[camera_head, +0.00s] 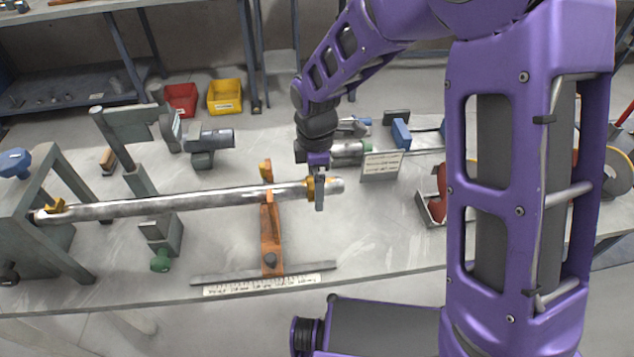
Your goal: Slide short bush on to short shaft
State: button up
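A long pale metal shaft (180,202) runs nearly level from the grey stand at the left to a free end (336,185) near the middle. I cannot tell whether this is the short shaft. A brass-coloured bush (310,188) is at the shaft near its right end, apparently around it. My gripper (319,190) reaches down from above at that bush. One grey finger shows in front of the bush and partly hides it; the other finger is hidden. I cannot tell whether the fingers press on it. Another brass-coloured piece (54,206) is at the shaft's left end.
Grey clamps (205,142) and a labelled plate (382,165) stand behind. Red (181,98) and yellow (225,96) bins are farther back.

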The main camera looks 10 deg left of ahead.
notch_tip(320, 180, up, 18)
jog(key=p, duration=0.1)
jog(key=shift+f, duration=0.25)
dwell(0.5)
